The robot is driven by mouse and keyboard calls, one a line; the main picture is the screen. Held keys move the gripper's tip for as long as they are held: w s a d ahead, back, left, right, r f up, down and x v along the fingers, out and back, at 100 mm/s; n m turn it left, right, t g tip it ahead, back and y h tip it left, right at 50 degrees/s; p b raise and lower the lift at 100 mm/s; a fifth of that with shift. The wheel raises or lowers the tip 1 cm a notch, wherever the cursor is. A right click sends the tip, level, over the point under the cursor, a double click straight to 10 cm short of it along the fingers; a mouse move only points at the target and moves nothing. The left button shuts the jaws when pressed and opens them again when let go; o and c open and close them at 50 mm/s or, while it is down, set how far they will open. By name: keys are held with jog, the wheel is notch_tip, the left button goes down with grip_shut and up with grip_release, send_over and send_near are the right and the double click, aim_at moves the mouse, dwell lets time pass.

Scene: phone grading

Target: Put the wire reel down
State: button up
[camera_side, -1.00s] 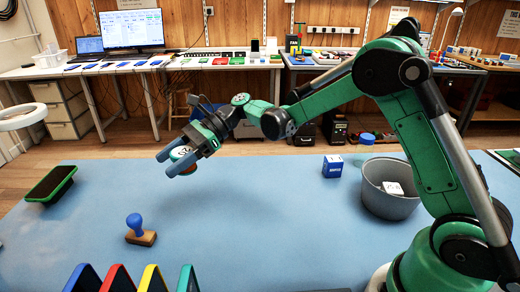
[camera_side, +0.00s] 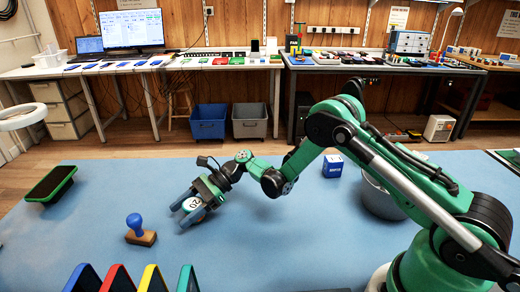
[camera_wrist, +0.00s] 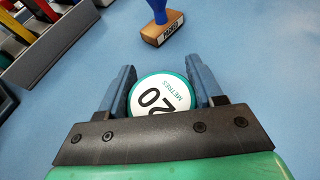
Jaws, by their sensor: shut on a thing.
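The wire reel (camera_side: 192,204) has a white round face marked 20 METRES and a green rim. It also shows in the wrist view (camera_wrist: 158,94), between the two blue fingers. My gripper (camera_side: 186,212) is shut on the reel, low over the blue mat (camera_side: 270,245). The reel is at or very near the mat surface; I cannot tell whether it touches. In the wrist view my gripper (camera_wrist: 165,90) has one finger on each side of the reel.
A stamp with a blue knob (camera_side: 138,232) stands just left of the reel. A phone on a green stand (camera_side: 50,184) is further left. Coloured upright slots (camera_side: 130,280) are at the front. A blue box (camera_side: 332,166) and a grey bucket (camera_side: 378,200) are to the right. The mid-mat is clear.

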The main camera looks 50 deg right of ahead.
jog(key=shift+f, duration=0.1)
jog(key=o, duration=1.2)
jog(key=shift+o, duration=0.2)
